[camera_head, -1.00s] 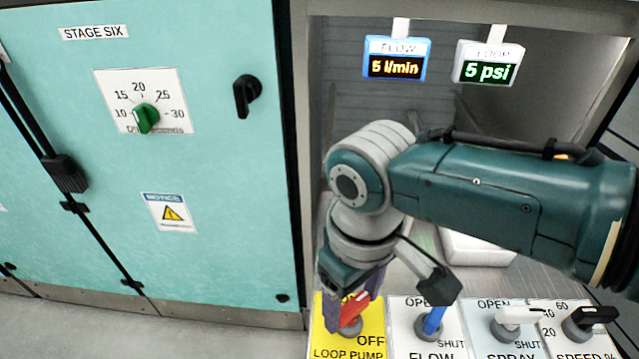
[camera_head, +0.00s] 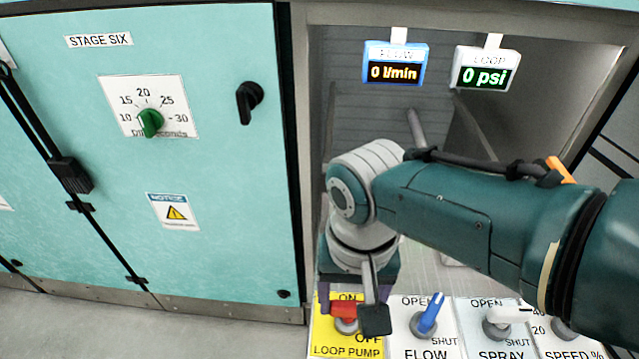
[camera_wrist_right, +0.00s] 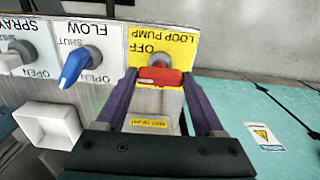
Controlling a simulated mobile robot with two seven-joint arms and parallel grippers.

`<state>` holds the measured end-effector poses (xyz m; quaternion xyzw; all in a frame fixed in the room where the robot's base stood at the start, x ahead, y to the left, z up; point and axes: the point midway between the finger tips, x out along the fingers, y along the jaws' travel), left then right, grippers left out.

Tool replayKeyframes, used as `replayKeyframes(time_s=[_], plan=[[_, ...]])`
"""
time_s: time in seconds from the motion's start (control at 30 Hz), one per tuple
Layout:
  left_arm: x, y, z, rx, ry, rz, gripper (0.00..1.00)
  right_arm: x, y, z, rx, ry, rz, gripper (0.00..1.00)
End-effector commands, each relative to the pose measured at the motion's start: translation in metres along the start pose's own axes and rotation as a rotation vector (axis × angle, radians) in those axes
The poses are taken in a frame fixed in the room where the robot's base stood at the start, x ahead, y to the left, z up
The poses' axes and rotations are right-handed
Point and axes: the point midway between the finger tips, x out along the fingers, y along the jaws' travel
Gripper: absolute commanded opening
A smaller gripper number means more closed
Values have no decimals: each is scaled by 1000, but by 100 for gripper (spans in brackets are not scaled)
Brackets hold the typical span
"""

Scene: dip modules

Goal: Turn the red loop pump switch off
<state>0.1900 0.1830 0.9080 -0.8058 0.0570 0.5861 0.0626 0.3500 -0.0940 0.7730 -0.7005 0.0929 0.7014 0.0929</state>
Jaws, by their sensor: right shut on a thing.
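The red loop pump switch (camera_head: 343,309) sits on a yellow label plate (camera_head: 330,345) marked ON, OFF and LOOP PUMP. Its handle lies crosswise, level with the plate's width; it also shows in the right wrist view (camera_wrist_right: 152,79). My right gripper (camera_wrist_right: 160,84) comes from above with its purple fingers on either side of the red handle and is shut on it. In the head view the wrist camera hides part of the gripper and plate. The loop display (camera_head: 484,76) reads 0 psi and the flow display (camera_head: 394,72) reads 0 l/min. My left gripper is not in view.
The blue flow switch (camera_head: 429,312) stands close on the right, then the white spray switch (camera_head: 508,316) and the speed knob (camera_head: 564,328). A teal cabinet (camera_head: 220,230) with a green dial (camera_head: 150,123) is on the left. A white tray (camera_wrist_right: 48,124) shows in the wrist view.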

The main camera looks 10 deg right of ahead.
Motion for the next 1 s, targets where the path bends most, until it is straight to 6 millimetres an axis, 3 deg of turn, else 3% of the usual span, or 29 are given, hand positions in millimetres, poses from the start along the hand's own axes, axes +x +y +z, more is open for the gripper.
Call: replayKeyframes(time_s=[0.57, 0.6, 0.83, 1.0], plan=[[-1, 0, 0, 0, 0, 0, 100, -1, 0, -1, 35, 2, -1, 14], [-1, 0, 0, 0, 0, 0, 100, -1, 0, -1, 35, 2, -1, 72], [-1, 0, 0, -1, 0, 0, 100, 0, 0, -1, 33, 2, -1, 98], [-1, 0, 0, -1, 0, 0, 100, 0, 0, -1, 32, 1, 0, 100]])
